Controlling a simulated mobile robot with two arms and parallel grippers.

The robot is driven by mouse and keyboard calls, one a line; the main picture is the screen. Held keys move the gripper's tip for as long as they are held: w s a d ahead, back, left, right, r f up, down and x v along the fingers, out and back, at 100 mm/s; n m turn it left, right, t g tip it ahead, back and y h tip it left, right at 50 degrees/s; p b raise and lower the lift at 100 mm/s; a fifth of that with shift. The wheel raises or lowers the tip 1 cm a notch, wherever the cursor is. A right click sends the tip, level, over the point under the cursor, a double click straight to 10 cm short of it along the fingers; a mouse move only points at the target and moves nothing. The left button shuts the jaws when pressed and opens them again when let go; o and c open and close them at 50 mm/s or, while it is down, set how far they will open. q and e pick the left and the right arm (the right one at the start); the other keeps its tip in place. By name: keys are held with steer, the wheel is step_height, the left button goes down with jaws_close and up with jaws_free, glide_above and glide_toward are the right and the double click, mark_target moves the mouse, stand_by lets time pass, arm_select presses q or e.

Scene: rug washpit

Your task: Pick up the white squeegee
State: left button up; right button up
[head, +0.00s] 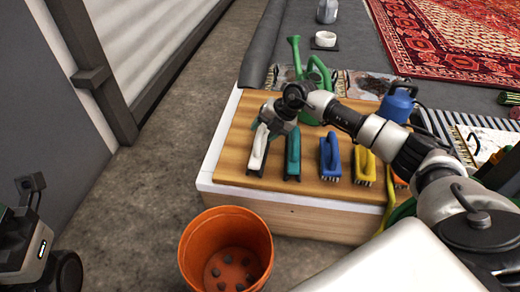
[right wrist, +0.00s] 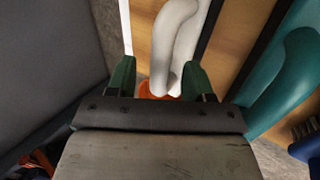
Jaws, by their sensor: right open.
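The white squeegee (head: 257,150) lies at the left end of a row of tools on the wooden top of a low bench (head: 232,160). My right gripper (head: 267,128) is open just above its far end. In the right wrist view, the white handle (right wrist: 177,40) runs between the two green fingers (right wrist: 160,80), with its near end close to them. I cannot tell whether the fingers touch it.
A teal tool (head: 293,155) lies close to the right of the squeegee, then a blue brush (head: 330,158) and a yellow brush (head: 364,165). A green watering can (head: 318,75) stands behind. An orange bucket (head: 226,222) stands in front.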

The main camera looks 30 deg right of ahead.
steer(key=b+x, duration=0.1)
steer(key=x, duration=0.1)
steer(key=shift+f, duration=0.25)
steer(key=shift+c, duration=0.5)
jaws_close()
